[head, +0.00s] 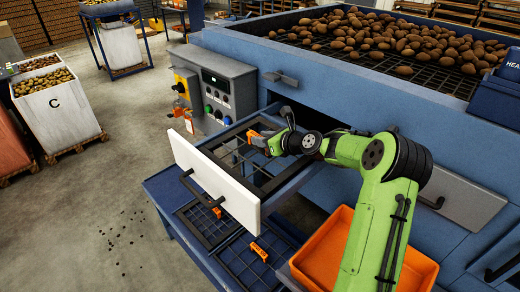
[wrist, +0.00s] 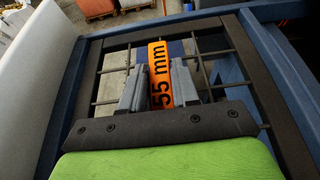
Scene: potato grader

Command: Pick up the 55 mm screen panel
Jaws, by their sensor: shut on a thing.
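The 55 mm screen panel, a dark-framed wire grid, lies in the open drawer (head: 240,187) of the blue machine. Its orange tag (wrist: 159,72) reads "55 mm" and stands between my jaws in the wrist view. My gripper (wrist: 160,88) is shut on this tag, with one grey finger on each side. In the head view my gripper (head: 262,143) reaches into the drawer from the right, and the panel's frame (head: 287,176) shows below it. I cannot tell whether the panel is lifted off the drawer's supports.
Two more screen panels with orange tags (head: 217,212) (head: 259,251) lie on the blue shelf below the drawer. An orange bin (head: 420,268) stands under my arm. A control box (head: 225,90) is behind the drawer. Potatoes (head: 400,42) cover the deck above.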

